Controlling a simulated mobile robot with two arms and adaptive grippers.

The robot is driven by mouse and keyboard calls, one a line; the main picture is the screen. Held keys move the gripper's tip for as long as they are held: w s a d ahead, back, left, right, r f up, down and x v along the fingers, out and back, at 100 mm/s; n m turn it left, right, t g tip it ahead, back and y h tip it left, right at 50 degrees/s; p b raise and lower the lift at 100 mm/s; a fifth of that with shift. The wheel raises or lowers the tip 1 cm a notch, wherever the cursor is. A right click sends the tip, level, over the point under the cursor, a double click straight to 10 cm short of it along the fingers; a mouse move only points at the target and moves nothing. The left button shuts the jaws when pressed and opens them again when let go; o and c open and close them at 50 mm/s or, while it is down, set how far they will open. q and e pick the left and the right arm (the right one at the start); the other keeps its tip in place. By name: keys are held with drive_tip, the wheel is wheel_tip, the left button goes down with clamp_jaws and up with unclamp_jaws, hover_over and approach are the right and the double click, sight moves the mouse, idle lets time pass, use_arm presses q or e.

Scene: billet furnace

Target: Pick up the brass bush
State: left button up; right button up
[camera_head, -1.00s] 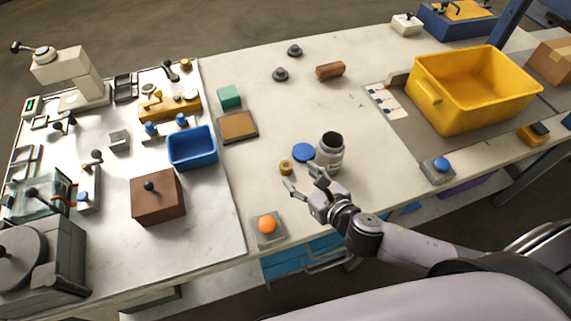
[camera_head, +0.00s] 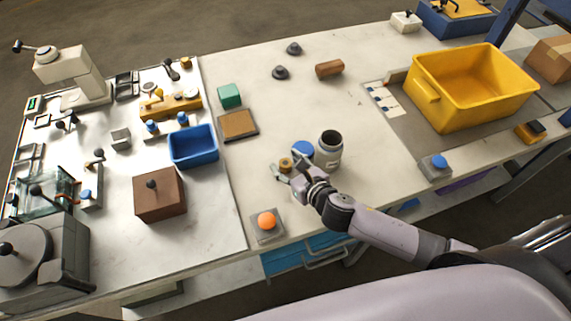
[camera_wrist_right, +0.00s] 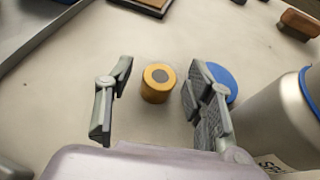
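The brass bush (camera_head: 285,164) is a small golden cylinder with a dark round centre, standing upright on the light table. In the right wrist view the bush (camera_wrist_right: 157,83) sits between and just beyond the open fingers of my right gripper (camera_wrist_right: 155,108), with a gap on both sides, nearer the right finger. In the head view my right gripper (camera_head: 287,166) is low over the table, its fingers around the bush's near side. It is empty. My left gripper is not in view.
A blue disc lid (camera_head: 302,149) and an open grey jar (camera_head: 329,149) stand close on the right. An orange button box (camera_head: 267,223) is at the near edge. A blue bin (camera_head: 193,146) and brown tray (camera_head: 239,126) lie left. Table beyond the lid is clear.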

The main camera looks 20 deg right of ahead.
clamp_jaws()
idle(0.4)
